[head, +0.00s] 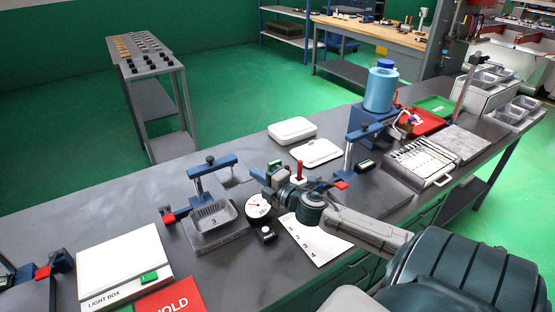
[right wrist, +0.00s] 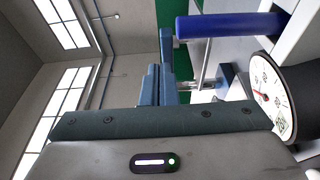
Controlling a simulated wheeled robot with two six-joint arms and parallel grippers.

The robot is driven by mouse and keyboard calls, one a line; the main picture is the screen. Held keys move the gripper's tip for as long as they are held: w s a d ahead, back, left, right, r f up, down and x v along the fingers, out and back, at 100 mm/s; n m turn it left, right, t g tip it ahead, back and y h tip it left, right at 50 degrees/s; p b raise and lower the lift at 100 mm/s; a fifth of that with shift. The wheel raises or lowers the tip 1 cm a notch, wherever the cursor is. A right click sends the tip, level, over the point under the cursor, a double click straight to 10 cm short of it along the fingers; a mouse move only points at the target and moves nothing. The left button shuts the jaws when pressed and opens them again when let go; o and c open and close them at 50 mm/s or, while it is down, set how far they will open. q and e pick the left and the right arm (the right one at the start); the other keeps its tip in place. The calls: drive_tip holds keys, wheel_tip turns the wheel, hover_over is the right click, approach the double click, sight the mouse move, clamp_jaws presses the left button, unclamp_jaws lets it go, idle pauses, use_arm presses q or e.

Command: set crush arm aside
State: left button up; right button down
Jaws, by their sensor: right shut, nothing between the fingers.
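The blue crush arm (head: 212,166) stands on a post at the back left of the foil-tray station, its bar reaching right behind the tray. A foil tray (head: 213,216) sits on a grey plate marked 3. My right gripper (head: 260,177) is shut and empty, just right of the bar's end and above the round dial gauge (head: 257,205). It appears apart from the bar. In the right wrist view a blue bar (right wrist: 230,25) lies beyond my fingers (right wrist: 158,85); the dial gauge (right wrist: 268,90) is at the right. My left gripper is not in view.
A light box (head: 125,265) and a red HOLD card (head: 172,299) lie at front left. A numbered white sheet (head: 314,240) lies right of the gauge, partly under my right arm. White lidded containers (head: 292,129) stand behind. Bare bench lies left of the station.

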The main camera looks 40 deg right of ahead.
drive_tip(key=shift+s+d+f+b, duration=0.15)
drive_tip(key=shift+s+f+b, duration=0.1)
drive_tip(key=shift+s+b, duration=0.05)
drive_tip(key=shift+s+d, duration=0.2)
drive_tip(key=shift+d, duration=0.1)
drive_tip(key=shift+s+d+f+b, duration=0.15)
drive_tip(key=shift+s+d+b, duration=0.1)
drive_tip(key=shift+b, duration=0.1)
drive_tip(key=shift+s+d+r+b, duration=0.2)
drive_tip(key=shift+s+b, duration=0.15)
drive_tip(key=shift+s, duration=0.25)
drive_tip(key=shift+s+d, duration=0.25)
drive_tip(key=shift+s, duration=0.1)
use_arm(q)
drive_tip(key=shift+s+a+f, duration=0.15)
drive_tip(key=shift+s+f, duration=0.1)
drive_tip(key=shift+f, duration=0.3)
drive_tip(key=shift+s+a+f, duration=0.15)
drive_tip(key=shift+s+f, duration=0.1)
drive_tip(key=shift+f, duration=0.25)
use_arm(e)
drive_tip(key=shift+s+d+r, duration=0.1)
drive_tip(key=shift+s+d, duration=0.3)
drive_tip(key=shift+s, duration=0.25)
